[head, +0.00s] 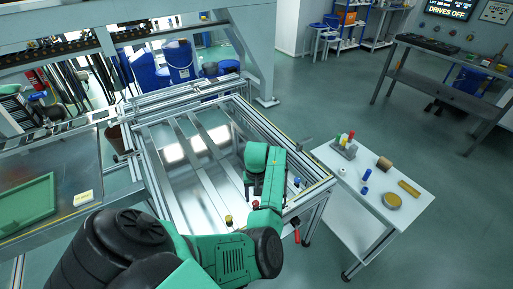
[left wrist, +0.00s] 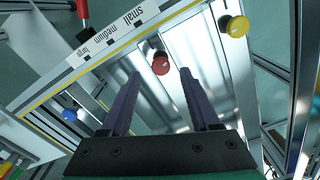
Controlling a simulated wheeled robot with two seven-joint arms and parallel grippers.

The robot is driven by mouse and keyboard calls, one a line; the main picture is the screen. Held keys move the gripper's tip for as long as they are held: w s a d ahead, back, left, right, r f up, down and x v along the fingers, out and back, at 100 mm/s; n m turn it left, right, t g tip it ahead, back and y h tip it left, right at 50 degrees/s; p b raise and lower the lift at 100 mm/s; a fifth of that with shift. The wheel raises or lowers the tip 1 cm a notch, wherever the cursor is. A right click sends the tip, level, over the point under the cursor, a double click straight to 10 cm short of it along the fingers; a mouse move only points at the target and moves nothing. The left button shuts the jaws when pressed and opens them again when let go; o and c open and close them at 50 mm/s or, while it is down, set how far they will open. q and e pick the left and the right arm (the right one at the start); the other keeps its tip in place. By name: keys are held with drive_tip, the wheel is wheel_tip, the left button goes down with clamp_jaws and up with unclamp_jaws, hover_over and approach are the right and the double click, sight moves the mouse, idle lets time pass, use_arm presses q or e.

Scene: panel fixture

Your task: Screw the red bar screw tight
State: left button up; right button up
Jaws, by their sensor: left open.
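A round red knob (left wrist: 160,63) shows in the left wrist view over the metal panel, beyond and between my fingertips. In the head view, a small red top (head: 256,205) shows just below my left gripper (head: 252,188). My left gripper also shows in the left wrist view (left wrist: 160,78), with its two dark fingers spread and nothing held. A separate red bar with a dark end (left wrist: 82,11) is beside the frame's label; a red handle (head: 297,236) hangs at the frame's front edge. I cannot tell whether the fingers touch the knob. My right gripper is out of view.
A yellow knob (left wrist: 238,27) and a blue knob (left wrist: 70,115) flank the red one. The aluminium frame (left wrist: 170,25) carries a small/medium/large label (left wrist: 115,30). A white side table (head: 340,200) with several small parts stands right. Open floor lies beyond.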

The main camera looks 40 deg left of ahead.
use_arm(q)
drive_tip(key=shift+f, duration=0.95)
drive_tip(key=shift+s+f, duration=0.1)
drive_tip(key=shift+f, duration=0.45)
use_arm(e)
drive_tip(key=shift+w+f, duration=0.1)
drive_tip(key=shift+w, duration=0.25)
use_arm(q)
clamp_jaws()
drive_tip(key=shift+r, duration=0.1)
